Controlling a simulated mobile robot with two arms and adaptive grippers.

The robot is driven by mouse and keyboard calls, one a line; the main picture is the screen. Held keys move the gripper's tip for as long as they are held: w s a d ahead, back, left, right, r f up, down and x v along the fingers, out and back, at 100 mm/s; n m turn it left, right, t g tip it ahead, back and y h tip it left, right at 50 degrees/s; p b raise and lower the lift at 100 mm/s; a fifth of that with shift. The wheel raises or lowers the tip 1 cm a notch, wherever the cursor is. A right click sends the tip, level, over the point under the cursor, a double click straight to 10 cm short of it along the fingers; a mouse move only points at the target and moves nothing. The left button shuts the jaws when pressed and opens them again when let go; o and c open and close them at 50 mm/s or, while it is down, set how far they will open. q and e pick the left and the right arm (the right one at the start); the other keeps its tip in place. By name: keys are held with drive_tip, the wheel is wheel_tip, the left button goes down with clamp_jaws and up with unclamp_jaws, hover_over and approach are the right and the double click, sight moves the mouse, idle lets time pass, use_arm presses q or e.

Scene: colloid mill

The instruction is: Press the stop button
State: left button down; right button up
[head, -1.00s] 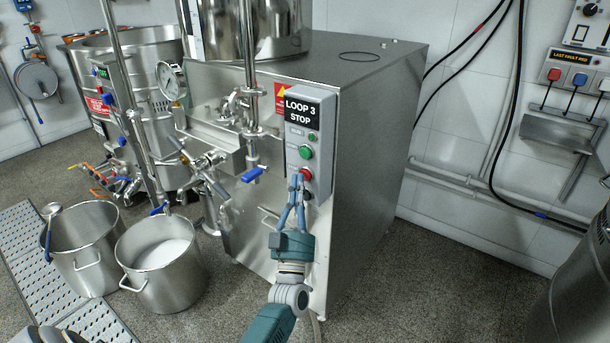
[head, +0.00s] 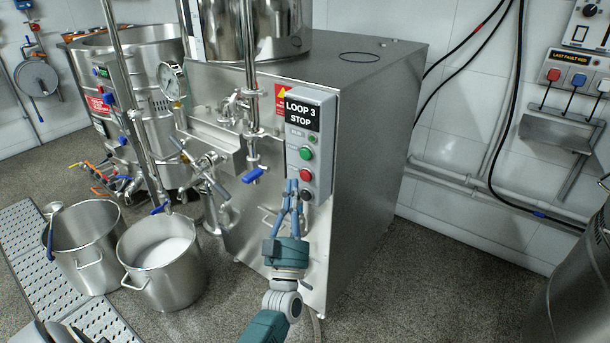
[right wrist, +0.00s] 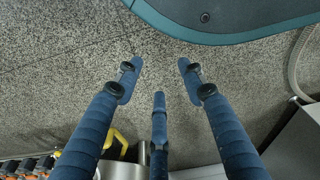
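The control box labelled "LOOP 3 STOP" (head: 325,130) is on the front of the steel cabinet. Its red button (head: 306,174) shows whole, below a green button (head: 305,153) and above a small black knob (head: 305,194). My left gripper (head: 292,183) is just below and left of the red button in the head view, its blue fingertips drawn together with nothing between them. The fingertips look apart from the red button. My right gripper (right wrist: 158,86) is spread open and empty above the speckled floor in the right wrist view.
The steel cabinet (head: 375,130) stands behind the box. A blue-handled valve (head: 254,175) juts out left of it. Two steel pots (head: 165,275) (head: 85,262) stand on the floor at left.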

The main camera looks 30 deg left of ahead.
use_arm(q)
drive_tip(key=shift+s+a+p, duration=0.15)
drive_tip(key=shift+s+p, duration=0.6)
drive_tip(key=shift+s, duration=1)
use_arm(e)
drive_tip(key=shift+s+d+f, duration=0.3)
drive_tip(key=shift+s+f, duration=0.45)
drive_tip(key=shift+f, duration=0.1)
drive_tip(key=shift+s+d+f, duration=0.3)
drive_tip(key=shift+s+f, duration=0.4)
drive_tip(key=shift+f, duration=0.15)
